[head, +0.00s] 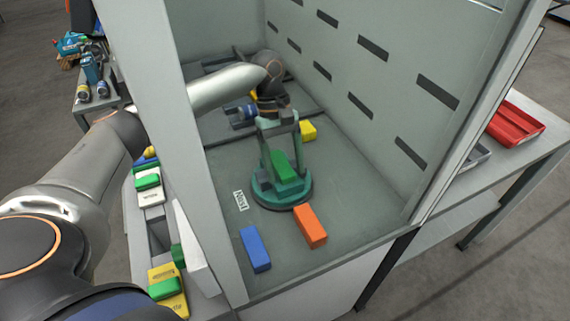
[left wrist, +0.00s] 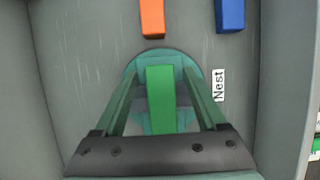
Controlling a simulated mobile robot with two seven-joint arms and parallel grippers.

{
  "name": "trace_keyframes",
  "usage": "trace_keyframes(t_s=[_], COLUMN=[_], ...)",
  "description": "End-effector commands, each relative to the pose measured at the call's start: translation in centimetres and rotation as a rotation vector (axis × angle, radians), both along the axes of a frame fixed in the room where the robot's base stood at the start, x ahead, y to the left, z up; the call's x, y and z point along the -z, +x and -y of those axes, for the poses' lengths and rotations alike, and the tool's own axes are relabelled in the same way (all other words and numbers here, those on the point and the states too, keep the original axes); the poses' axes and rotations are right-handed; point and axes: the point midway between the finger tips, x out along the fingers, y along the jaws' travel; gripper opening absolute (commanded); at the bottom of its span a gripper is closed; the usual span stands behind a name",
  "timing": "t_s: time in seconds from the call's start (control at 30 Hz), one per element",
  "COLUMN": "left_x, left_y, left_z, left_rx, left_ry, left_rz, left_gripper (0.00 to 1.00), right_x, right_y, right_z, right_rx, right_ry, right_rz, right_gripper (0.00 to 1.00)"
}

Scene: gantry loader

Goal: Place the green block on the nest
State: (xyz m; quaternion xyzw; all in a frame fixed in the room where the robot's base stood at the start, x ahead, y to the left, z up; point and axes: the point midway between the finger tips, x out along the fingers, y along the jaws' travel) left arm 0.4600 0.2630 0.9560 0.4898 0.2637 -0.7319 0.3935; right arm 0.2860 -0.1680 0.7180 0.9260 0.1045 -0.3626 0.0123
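The green block (head: 285,168) lies on the round teal nest (head: 268,198) inside the grey enclosure, beside a "Nest" label (head: 240,200). In the left wrist view the green block (left wrist: 161,95) runs lengthwise over the nest (left wrist: 173,55). My left gripper (head: 283,172) reaches down over the nest, one finger on each side of the block. In the wrist view the fingers (left wrist: 161,82) stand open with a gap on both sides of the block. My right gripper is in neither view.
An orange block (head: 310,226) and a blue block (head: 255,249) lie in front of the nest; a yellow block (head: 308,131) lies behind it. The slotted enclosure wall (head: 370,90) stands close on the right. Outside are a side shelf with coloured blocks and a red tray (head: 515,124).

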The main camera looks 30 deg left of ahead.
Motion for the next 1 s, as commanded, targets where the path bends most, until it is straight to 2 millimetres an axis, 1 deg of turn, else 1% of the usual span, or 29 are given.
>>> trace_keyframes(t_s=[0.27, 0.33, 0.47, 0.7, 0.8, 0.9, 1.0], left_x=[-0.1, -0.4, -2.6, -7.5, -9.2, -10.5, -11.2], left_y=[0.0, 0.0, 0.6, 1.7, 2.1, 2.4, 2.5], left_z=[0.0, 0.0, -0.7, -2.3, -3.0, -3.4, -3.7], left_rx=[0.001, 0.001, -0.002, -0.001, -0.002, -0.002, 0.0], left_ry=[-0.001, -0.001, -0.002, -0.003, -0.002, -0.001, 0.0], left_rz=[0.001, 0.002, 0.003, 0.003, 0.003, 0.001, 0.0], left_gripper=[0.74, 0.74, 0.74, 0.74, 0.74, 0.74, 0.74], right_x=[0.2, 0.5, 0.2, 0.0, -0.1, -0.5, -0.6], right_y=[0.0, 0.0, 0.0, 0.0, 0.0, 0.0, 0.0], right_z=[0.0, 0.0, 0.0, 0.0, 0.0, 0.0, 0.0], right_rx=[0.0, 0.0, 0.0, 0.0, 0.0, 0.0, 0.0], right_ry=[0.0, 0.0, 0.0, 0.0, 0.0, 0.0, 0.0], right_rz=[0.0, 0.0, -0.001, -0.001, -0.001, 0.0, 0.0], right_gripper=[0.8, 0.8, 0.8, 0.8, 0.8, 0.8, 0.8])
